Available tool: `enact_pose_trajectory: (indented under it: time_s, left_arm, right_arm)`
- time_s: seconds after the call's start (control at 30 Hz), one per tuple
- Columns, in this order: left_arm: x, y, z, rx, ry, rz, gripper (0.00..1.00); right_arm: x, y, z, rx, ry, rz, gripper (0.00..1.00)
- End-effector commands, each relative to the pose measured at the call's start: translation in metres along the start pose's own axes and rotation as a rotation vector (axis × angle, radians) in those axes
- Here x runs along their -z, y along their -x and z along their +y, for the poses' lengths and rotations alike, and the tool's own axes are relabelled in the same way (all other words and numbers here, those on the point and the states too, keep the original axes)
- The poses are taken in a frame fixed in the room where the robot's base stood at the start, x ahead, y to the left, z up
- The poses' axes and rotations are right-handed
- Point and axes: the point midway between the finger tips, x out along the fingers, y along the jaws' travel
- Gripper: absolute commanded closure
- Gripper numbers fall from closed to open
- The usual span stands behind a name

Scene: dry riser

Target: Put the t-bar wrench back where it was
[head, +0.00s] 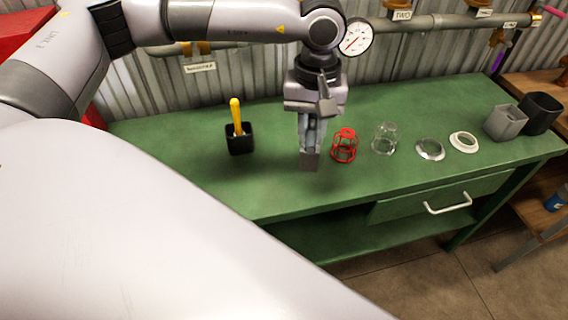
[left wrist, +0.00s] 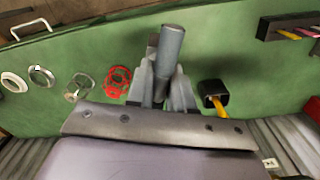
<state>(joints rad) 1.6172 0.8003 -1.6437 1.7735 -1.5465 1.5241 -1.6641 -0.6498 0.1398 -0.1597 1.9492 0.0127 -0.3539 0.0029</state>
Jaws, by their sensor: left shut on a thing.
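My left gripper (head: 310,158) points down over the middle of the green workbench (head: 200,185). It is shut on the t-bar wrench, which shows in the left wrist view as a thick grey cylinder (left wrist: 169,50) between the fingers. In the head view the wrench is mostly lost against the grey gripper, so its full shape and its gap to the bench are hard to tell. My right gripper is not in view.
Left of the gripper stands a black cup (head: 240,145) with a yellow-handled tool (head: 236,115). Close on the right are a red cage (head: 344,147), a clear glass (head: 385,138), a ring (head: 430,149) and a white ring (head: 463,142). Grey (head: 505,122) and black (head: 540,112) bins stand farther right.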

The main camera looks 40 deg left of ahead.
Motion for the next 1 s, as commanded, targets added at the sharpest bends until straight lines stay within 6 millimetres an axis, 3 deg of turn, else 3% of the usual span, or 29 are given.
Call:
enact_pose_trajectory:
  time_s: [0.3,0.7,1.0]
  left_arm:
    - [0.033,0.034,-0.007,-0.002,0.731,-0.001,1.00]
    - [0.059,0.070,-0.033,0.000,1.590,-0.001,1.00]
    - [0.066,0.081,-0.046,0.001,1.908,0.000,1.00]
  right_arm:
    - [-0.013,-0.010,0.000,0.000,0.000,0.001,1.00]
    - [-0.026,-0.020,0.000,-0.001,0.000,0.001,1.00]
    - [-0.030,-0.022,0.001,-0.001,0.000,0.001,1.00]
